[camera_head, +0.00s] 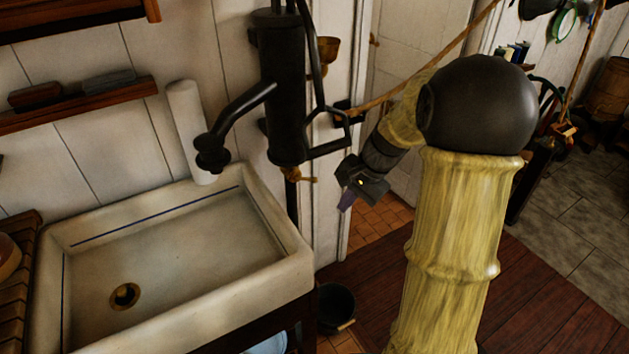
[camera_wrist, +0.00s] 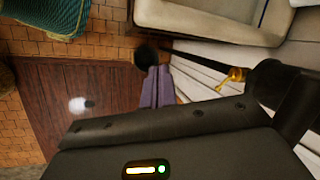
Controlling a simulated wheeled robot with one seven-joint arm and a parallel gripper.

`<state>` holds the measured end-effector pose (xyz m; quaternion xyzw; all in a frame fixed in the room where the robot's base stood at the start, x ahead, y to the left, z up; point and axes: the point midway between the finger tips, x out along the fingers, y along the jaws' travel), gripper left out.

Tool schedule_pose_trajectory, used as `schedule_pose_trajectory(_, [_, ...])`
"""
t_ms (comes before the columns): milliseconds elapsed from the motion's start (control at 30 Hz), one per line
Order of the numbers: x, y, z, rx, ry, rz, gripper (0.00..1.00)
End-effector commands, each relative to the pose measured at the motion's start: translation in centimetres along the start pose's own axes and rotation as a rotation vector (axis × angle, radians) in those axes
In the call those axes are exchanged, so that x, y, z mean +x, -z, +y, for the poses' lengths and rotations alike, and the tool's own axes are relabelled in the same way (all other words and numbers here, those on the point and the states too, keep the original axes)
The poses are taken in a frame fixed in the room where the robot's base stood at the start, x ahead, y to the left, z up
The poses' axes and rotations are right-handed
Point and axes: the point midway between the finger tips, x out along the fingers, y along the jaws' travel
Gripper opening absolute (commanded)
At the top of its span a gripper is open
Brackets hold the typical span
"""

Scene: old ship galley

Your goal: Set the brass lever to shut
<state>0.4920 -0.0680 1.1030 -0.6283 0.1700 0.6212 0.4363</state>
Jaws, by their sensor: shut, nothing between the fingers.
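The brass lever (camera_head: 300,175) is a small brass handle low on the black pump (camera_head: 284,90), just above its dark pipe. It points to the right in the head view. In the wrist view the brass lever (camera_wrist: 232,78) shows right of my fingers, beside the black pump body (camera_wrist: 285,90). My gripper (camera_head: 347,203) is right of the lever and slightly lower in the head view, apart from it. Its purple fingers (camera_wrist: 157,85) are together and empty, pointing down. I cannot tell the exact depth gap between fingers and lever.
A white sink (camera_head: 290,250) with a brass drain stands left of the pump. The pump's black linkage hangs close above my gripper. A rope (camera_head: 430,65) runs behind my arm. A dark bucket (camera_head: 335,305) sits on the floor by the sink. Open floor lies below my gripper.

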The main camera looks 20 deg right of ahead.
Motion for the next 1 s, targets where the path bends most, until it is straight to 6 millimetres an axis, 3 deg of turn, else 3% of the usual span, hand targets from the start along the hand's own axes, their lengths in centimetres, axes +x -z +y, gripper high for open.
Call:
schedule_pose_trajectory(33, [-1.9,-1.7,-0.4,-0.058,-0.029,0.016,0.00])
schedule_pose_trajectory(500, [-11.1,-14.0,1.9,-0.764,-0.263,0.177,0.00])
schedule_pose_trajectory(700, [-12.3,-16.2,2.6,-0.925,-0.286,0.200,0.00])
schedule_pose_trajectory(1000, [-12.1,-16.3,2.8,-0.936,-0.287,0.202,0.00])
